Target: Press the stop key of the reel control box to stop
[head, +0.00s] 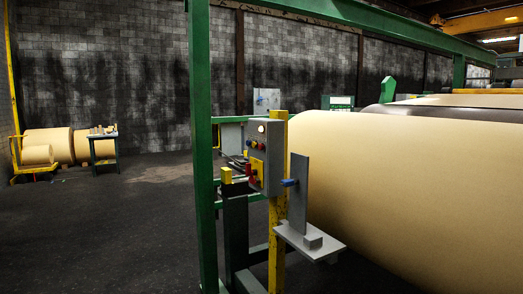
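A grey control box (275,148) is mounted on a yellow post, slightly right of the middle in the head view. Its front faces left and is seen at a steep angle. It carries a pale round lamp or button (261,128) near the top, a yellow panel (257,168) low down, and small red and yellow keys. The keys are too small to read, so I cannot tell which one is the stop key. Neither of my grippers is in this view.
A large tan paper roll (420,190) fills the right side. A green upright (201,150) stands left of the box. A grey bracket (299,195) with a blue knob (289,182) juts out right of it. Dark floor (100,230) at left is open.

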